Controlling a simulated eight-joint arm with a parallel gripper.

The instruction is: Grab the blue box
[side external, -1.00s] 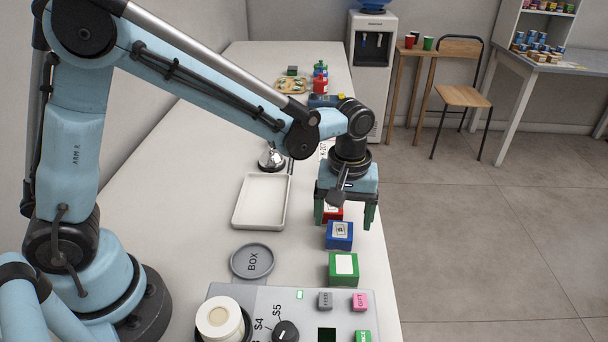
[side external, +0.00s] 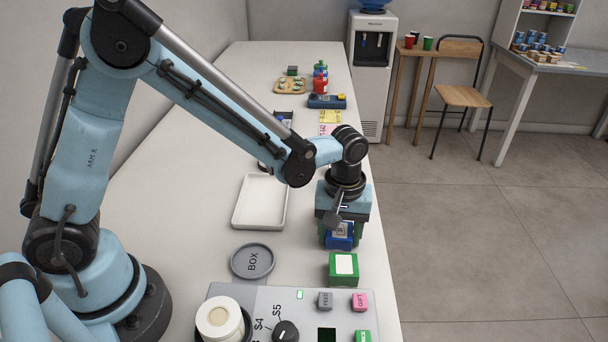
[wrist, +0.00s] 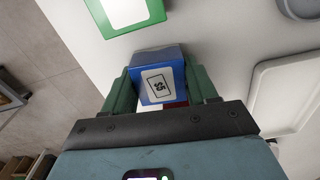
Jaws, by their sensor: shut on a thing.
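The blue box (side external: 339,236) stands on the counter, with a white label on its face. In the wrist view the blue box (wrist: 157,78) sits between the two green fingers of my gripper (wrist: 161,88), which are shut on its sides. In the side external view my gripper (side external: 340,233) is low over the counter and partly hides the box. A bit of red shows just behind the blue box in the wrist view; the red box is otherwise hidden.
A green box (side external: 343,268) stands just in front of the blue one. A round grey BOX plate (side external: 252,261) and a white tray (side external: 247,222) lie to the left. A control panel (side external: 262,300) fills the near end. The counter's right edge is close.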

